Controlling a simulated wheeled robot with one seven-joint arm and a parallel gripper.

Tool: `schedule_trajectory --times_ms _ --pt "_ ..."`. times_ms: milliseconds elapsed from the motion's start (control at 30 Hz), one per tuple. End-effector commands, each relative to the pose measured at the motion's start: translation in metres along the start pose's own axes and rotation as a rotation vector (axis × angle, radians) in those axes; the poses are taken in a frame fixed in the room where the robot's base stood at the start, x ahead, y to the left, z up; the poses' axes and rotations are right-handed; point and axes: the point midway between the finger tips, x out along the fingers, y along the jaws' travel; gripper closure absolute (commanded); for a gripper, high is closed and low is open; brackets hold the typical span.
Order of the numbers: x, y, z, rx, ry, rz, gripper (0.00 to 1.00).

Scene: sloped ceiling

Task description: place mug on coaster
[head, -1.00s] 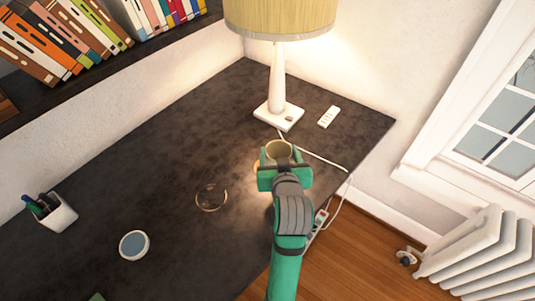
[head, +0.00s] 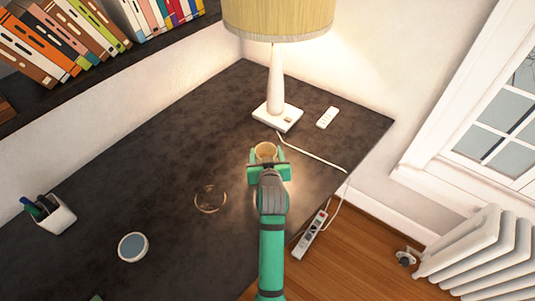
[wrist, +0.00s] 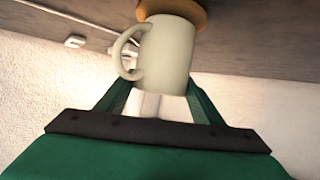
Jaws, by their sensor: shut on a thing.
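The cream mug (head: 265,150) is held by my gripper (head: 267,161) over the right part of the dark desk. In the wrist view the mug (wrist: 167,55) sits between the two green fingers, with its handle to the left. That view is upside down, with the desk at the top. A round orange-brown coaster (wrist: 199,17) shows at the mug's base. I cannot tell whether the base touches it. The coaster is hidden in the head view, behind the mug and gripper.
A white lamp (head: 277,80) stands just behind the mug. A white cable (head: 312,155) lies right of it. A round ring mark (head: 210,199), a small round dish (head: 133,247) and a pen cup (head: 55,215) are to the left. The desk between is clear.

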Motion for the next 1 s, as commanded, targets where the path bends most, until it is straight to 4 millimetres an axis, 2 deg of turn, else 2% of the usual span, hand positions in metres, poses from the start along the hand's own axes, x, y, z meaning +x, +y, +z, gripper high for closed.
schedule_trajectory --times_ms 367,400,467,833,1000 --pt "0.001 -0.001 0.003 0.0 0.002 0.0 0.7" --pt "0.002 -0.001 0.004 0.0 0.001 -0.001 0.34" --pt "0.002 -0.001 0.004 0.0 0.001 -0.001 0.2" --pt "-0.001 0.003 0.002 0.002 0.001 0.004 0.2" --pt "-0.022 0.004 0.003 0.002 0.002 0.006 0.2"
